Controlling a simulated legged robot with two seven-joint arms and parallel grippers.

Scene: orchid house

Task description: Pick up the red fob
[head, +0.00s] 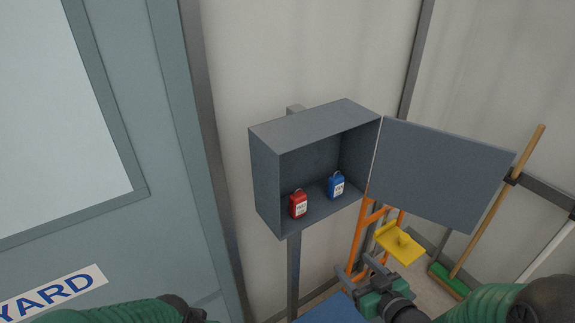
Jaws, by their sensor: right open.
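The red fob (298,204) stands in the open grey box (265,185), on its floor toward the left, with a pale label on its front. A blue fob (336,186) stands to its right in the same box, apart from it. My right gripper (359,273) is open and empty, below and to the right of the box, clear of both fobs. My left arm shows at the bottom left, but its gripper fingers are not visible.
The box's door (440,172) hangs open to the right. The box sits on a grey post (293,275). An orange frame (360,235) and a yellow plate (400,243) stand behind my right gripper. A green broom (449,281) leans at the right. A grey-blue door (130,215) fills the left.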

